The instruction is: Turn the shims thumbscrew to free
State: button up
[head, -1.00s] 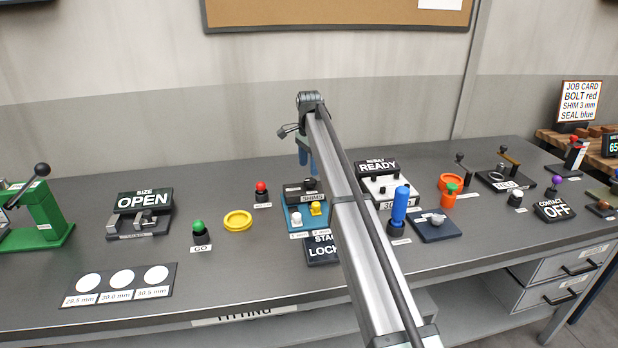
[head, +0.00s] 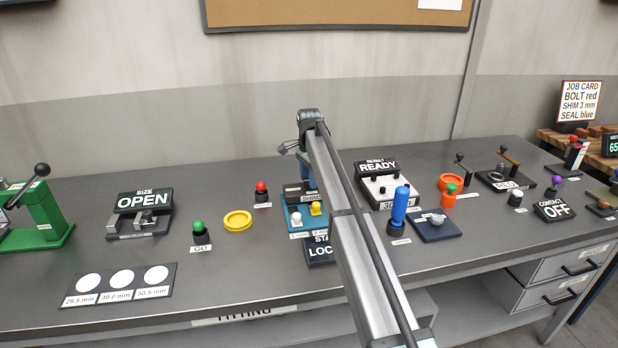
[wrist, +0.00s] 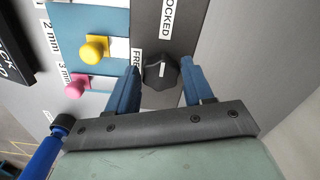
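The shims thumbscrew, a dark faceted knob (wrist: 158,74) with a white mark, is in the middle of the wrist view. Its mark lies roughly along the direction of the LOCKED label (wrist: 170,18); the FREE label (wrist: 137,57) is at its left. My gripper (wrist: 161,66) is open, with one blue finger on each side of the knob. Narrow gaps seem to show, and I cannot tell whether either finger touches. In the head view the blue shims tray (head: 293,228) shows, but my arm hides the thumbscrew.
A yellow knob (wrist: 94,50) and a pink knob (wrist: 76,88) stand on the shims tray close to the left finger. A blue handle (head: 400,205) stands right of my arm. A red button (head: 261,188) and a yellow ring (head: 238,220) are left of the tray.

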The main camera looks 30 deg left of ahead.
jog(key=c, duration=0.7)
jog(key=n, duration=0.4)
jog(key=shift+n, duration=0.3)
jog(key=n, duration=0.4)
jog(key=shift+d, duration=0.15)
jog(key=n, duration=0.5)
jog(key=shift+w+d+n, duration=0.1)
jog(key=shift+n, duration=2.1)
